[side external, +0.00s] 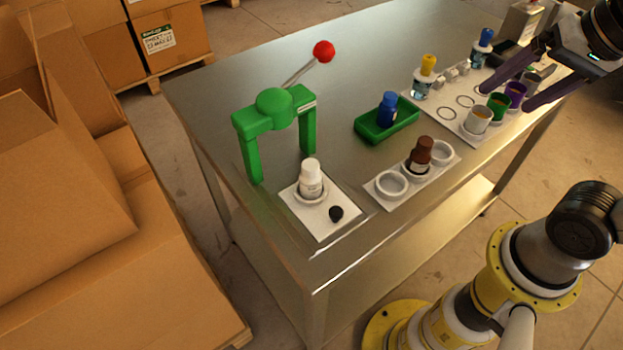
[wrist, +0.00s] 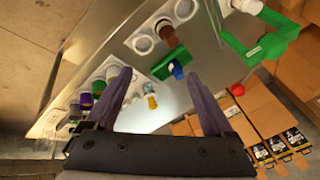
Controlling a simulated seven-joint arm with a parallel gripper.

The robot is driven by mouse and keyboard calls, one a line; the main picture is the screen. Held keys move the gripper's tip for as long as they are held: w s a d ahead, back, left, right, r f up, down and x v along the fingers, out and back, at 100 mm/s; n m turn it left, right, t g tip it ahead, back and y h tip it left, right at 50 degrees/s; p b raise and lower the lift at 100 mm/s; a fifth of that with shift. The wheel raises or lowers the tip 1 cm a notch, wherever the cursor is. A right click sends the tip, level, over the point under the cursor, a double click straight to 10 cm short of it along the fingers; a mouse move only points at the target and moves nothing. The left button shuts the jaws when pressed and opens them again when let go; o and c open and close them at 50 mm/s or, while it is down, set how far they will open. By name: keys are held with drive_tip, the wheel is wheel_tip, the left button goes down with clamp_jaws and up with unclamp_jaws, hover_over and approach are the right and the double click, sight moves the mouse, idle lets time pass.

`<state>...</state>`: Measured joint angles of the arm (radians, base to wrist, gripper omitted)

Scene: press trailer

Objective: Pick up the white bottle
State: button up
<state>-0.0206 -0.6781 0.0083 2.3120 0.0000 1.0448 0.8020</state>
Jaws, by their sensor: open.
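The white bottle (side external: 311,178) stands upright in a ring on a white plate (side external: 318,221) at the table's near left corner, in front of the green press (side external: 274,108). In the wrist view a white shape at the top edge, beside the press, appears to be the bottle (wrist: 247,6), partly cut off. My gripper (side external: 506,98) is at the far right of the side view, above the rack of cups and well away from the bottle. Its two purple-grey fingers are spread apart with nothing between them, as the wrist view also shows (wrist: 158,75).
A black cap (side external: 336,213) lies beside the bottle. The press lever with a red knob (side external: 323,51) sticks up. Several cups (side external: 478,119) line the right.

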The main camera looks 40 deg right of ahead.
drive_tip(key=w+a+r+m+g, duration=0.1)
drive_tip(key=w+a+r+m, duration=0.25)
drive_tip(key=w+m, duration=0.25)
drive_tip(key=m+g, duration=0.3)
drive_tip(key=g, duration=0.1)
hover_over(310, 164)
drive_tip(key=f, duration=1.4)
drive_tip(key=shift+w+a+f, duration=0.1)
drive_tip(key=shift+a+f, duration=0.05)
drive_tip(key=shift+a, duration=0.1)
drive_tip(key=f, duration=0.4)
drive_tip(key=shift+s+d, duration=0.2)
drive_tip(key=shift+d, duration=0.1)
drive_tip(key=shift+f, duration=0.65)
clamp_jaws()
